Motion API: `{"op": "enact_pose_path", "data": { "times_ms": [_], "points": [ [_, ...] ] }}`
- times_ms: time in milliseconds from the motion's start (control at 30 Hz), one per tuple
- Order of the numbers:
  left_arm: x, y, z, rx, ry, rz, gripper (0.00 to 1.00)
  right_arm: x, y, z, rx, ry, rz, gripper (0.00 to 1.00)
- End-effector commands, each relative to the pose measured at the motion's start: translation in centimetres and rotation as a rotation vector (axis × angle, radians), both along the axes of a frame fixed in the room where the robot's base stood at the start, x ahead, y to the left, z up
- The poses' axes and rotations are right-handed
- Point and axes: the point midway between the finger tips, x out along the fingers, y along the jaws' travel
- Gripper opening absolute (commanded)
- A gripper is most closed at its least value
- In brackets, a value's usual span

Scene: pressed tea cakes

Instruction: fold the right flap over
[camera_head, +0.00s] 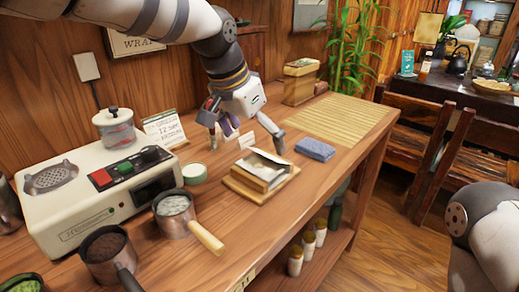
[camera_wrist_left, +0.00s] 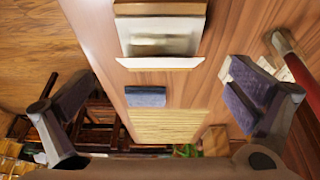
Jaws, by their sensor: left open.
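A wooden board (camera_head: 242,191) on the table carries a low block wrapped in pale paper (camera_head: 268,168). The paper's pale flap shows raised along the block's far right edge. In the left wrist view the wrapped block (camera_wrist_left: 160,36) is at the top, and a white flap (camera_wrist_left: 160,63) sticks out along its lower side. My left gripper (camera_head: 246,139) is open and empty, above and behind the board, its fingers wide apart. In the wrist view its fingers (camera_wrist_left: 153,98) frame the table on both sides. My right gripper is out of view.
A folded blue cloth (camera_head: 315,148) and a bamboo mat (camera_head: 339,118) lie right of the board. A wooden box (camera_head: 298,88) stands at the back.

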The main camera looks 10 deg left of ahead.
Motion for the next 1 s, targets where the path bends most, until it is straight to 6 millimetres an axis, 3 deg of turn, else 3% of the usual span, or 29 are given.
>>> {"op": "enact_pose_path", "data": {
  "times_ms": [33,200,500,767,1000],
  "points": [
    [0.3,-0.3,-1.3,-0.001,0.004,0.000,1.00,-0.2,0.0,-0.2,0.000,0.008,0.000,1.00],
    [1.1,-0.8,-3.2,-0.001,0.000,0.000,1.00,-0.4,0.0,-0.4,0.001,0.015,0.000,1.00],
    [1.2,-0.9,-3.4,-0.001,-0.003,0.000,1.00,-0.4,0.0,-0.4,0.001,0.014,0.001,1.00],
    [1.2,-0.8,-3.4,-0.001,-0.004,0.001,0.46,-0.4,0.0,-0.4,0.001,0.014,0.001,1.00],
    [1.4,-0.6,-3.5,0.004,-0.008,0.003,0.40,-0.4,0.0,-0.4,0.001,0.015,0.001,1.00]
  ]
}}
